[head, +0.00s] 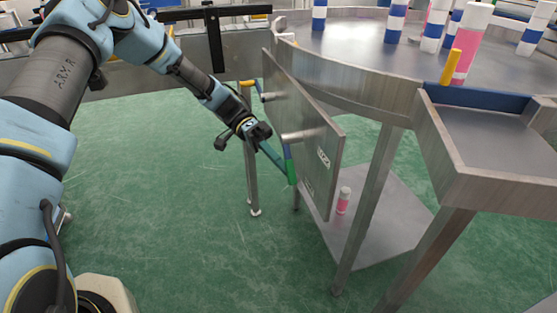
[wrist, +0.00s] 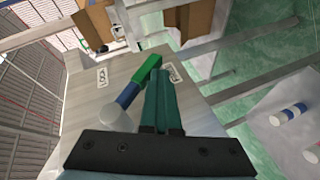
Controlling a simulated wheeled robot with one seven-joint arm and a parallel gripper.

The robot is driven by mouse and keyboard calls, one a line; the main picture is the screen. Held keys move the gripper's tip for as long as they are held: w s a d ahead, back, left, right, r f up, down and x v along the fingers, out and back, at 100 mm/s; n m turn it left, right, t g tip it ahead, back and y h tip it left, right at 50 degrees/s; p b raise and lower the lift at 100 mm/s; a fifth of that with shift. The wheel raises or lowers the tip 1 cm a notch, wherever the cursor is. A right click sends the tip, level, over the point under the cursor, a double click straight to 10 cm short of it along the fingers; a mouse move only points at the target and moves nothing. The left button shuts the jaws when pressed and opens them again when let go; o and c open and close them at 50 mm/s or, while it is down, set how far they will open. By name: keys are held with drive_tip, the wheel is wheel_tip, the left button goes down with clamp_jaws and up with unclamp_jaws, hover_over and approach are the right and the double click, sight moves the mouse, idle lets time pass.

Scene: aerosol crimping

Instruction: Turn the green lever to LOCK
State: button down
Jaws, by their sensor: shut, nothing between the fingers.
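The lever has a green end (head: 291,172) and a blue section. It sits on a grey metal panel (head: 305,120) beside the round table. In the wrist view the green end (wrist: 148,66) points up and right, close to the right-hand label (wrist: 170,72). The lever's pale round hub (wrist: 114,119) is at lower left. Another label (wrist: 102,77) is on the left; I cannot read either label surely. My gripper (head: 284,176) is shut and empty. Its teal fingers (wrist: 160,75) lie right beside the lever; whether they touch it is unclear.
A round metal table (head: 345,45) bears several striped cans, and a side tray (head: 485,185) juts out at right. A pink and white can (head: 343,200) stands on the low shelf (head: 385,225). Table legs are near the panel. Green floor (head: 150,200) is clear at left.

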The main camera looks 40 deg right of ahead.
drive_tip(key=s+r+n+g, duration=0.1)
drive_tip(key=g, duration=0.1)
drive_tip(key=s+a+n+g+b, duration=0.1)
drive_tip(key=g, duration=0.2)
drive_tip(key=s+r+n+g+b, duration=0.1)
drive_tip(key=g, duration=0.1)
drive_tip(key=shift+s+a+r+g+h, duration=0.25)
drive_tip(key=shift+s+r+g+h, duration=0.05)
drive_tip(key=shift+s, duration=0.1)
idle(0.3)
idle(0.3)
drive_tip(key=b, duration=0.5)
approach(287, 167)
drive_tip(key=f, duration=0.4)
drive_tip(key=shift+s+a, duration=0.25)
